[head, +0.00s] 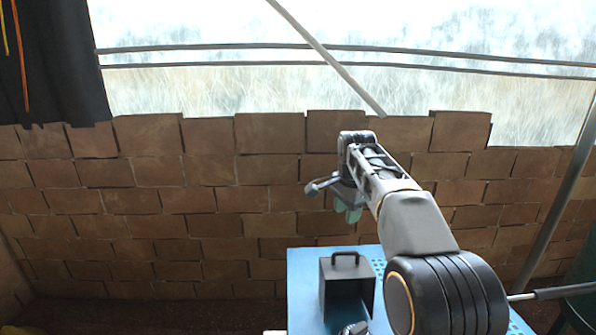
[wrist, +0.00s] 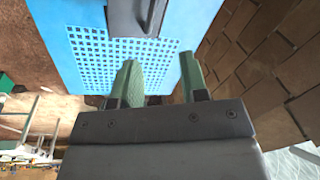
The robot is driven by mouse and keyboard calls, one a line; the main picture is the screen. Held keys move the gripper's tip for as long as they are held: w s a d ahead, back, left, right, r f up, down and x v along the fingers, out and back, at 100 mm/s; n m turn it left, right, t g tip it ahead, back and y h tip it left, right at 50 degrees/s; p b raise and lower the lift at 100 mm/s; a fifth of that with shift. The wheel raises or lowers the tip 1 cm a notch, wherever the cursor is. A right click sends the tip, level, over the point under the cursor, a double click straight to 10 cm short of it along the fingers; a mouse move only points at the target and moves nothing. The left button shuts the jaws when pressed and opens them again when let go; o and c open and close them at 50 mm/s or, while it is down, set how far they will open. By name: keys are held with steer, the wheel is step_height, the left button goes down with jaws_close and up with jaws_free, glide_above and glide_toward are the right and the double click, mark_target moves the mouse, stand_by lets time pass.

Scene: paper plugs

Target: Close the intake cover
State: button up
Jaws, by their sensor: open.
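A dark grey box-like unit (head: 337,286) with a raised handle (head: 345,256) on its top stands on a blue surface (head: 303,275). I take this for the intake; which part is its cover, and how far it is open, I cannot tell. Part of the dark unit shows at the top of the wrist view (wrist: 124,18), cut off by the frame edge. My gripper (wrist: 160,80) is open, with two green fingers apart and nothing seen between them. In the head view my gripper (head: 348,208) is above and behind the unit, clear of it.
The blue surface has a perforated area (wrist: 105,60) beside the unit. A brick wall (head: 210,200) runs behind, with a window above it. A slanting pole (head: 560,190) stands at the right. A dark curtain (head: 60,60) hangs at the left.

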steer(key=s+f+n+t+b, duration=0.1)
steer(key=s+f+n+b, duration=0.1)
steer(key=s+f+n, duration=0.85)
steer(key=s+f+n+t+b, duration=0.25)
steer(key=s+f, duration=0.35)
steer(key=s, duration=1)
steer(key=m+g+p, duration=0.4)
steer(key=m+g, duration=0.1)
steer(key=m, duration=1.3)
glide_toward(346, 252)
steer(key=f, duration=0.9)
steer(key=shift+w, duration=0.25)
